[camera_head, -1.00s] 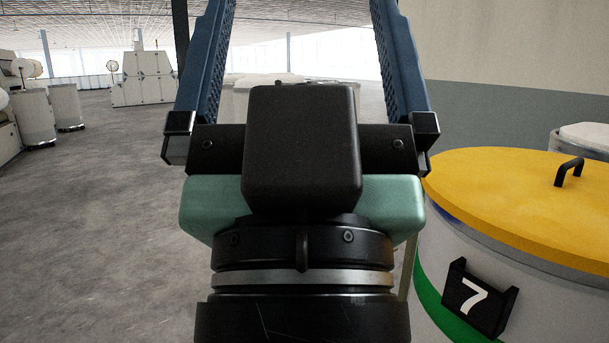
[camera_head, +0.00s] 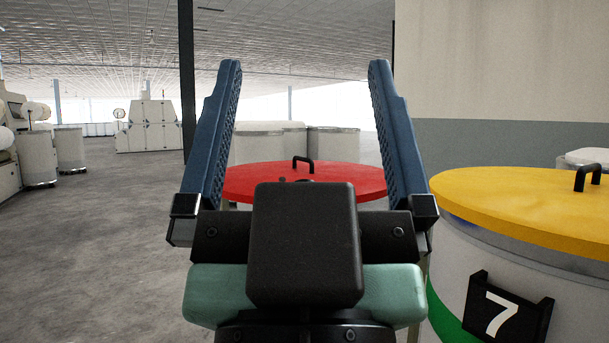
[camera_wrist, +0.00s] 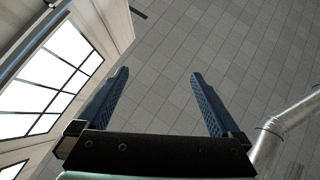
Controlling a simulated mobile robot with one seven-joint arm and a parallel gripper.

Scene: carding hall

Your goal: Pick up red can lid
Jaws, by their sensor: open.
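The red can lid (camera_head: 350,179) lies flat on a can straight ahead in the head view. It has a black handle (camera_head: 303,163) on top. My gripper (camera_head: 304,65) is open and empty, with its two blue fingers pointing up and wide apart. The fingers and the black gripper body stand in front of the lid, hiding its near middle part and most of its can. My gripper also shows open in the wrist view (camera_wrist: 159,73), where the lid is not seen.
A can with a yellow lid (camera_head: 520,205) and a number 7 plate (camera_head: 503,310) stands close on the right. Pale cans (camera_head: 334,143) stand behind the red lid. A wall (camera_head: 510,70) rises at right. The left floor (camera_head: 110,215) is clear. The wrist view shows windows and a metal pipe (camera_wrist: 285,125).

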